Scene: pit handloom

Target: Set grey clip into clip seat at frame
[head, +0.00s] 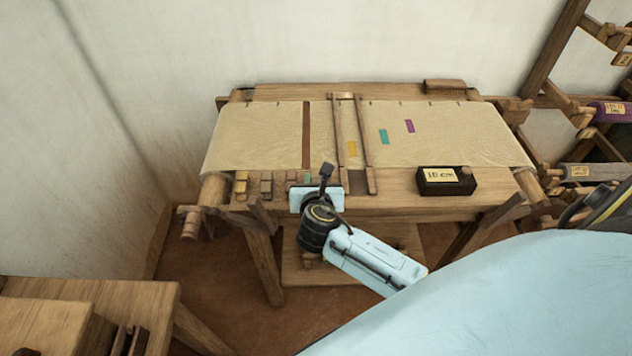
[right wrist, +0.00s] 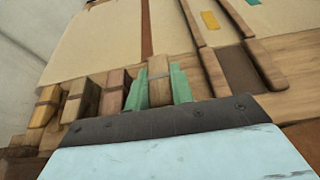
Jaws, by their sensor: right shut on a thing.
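My right gripper (right wrist: 160,84) is shut, its two green fingers on either side of a grey-brown block, which I take as the grey clip (right wrist: 158,66). The clip is at the right end of a row of blocks at the loom's front edge; whether it touches the wood below is hidden. In the head view my right gripper (head: 305,180) is at that edge, and its wrist hides most of the clip. The wooden frame (head: 366,150) lies across the cloth to the right, apart from the gripper. I cannot make out the clip seat for certain. My left gripper is not in view.
A yellowish block (right wrist: 46,106), a tan block (right wrist: 80,100) and a reddish block (right wrist: 115,92) stand left of the clip. A dark box labelled 10 cm (head: 446,181) sits right of the frame. Pale cloth (head: 260,135) covers the loom. A rack stands far right.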

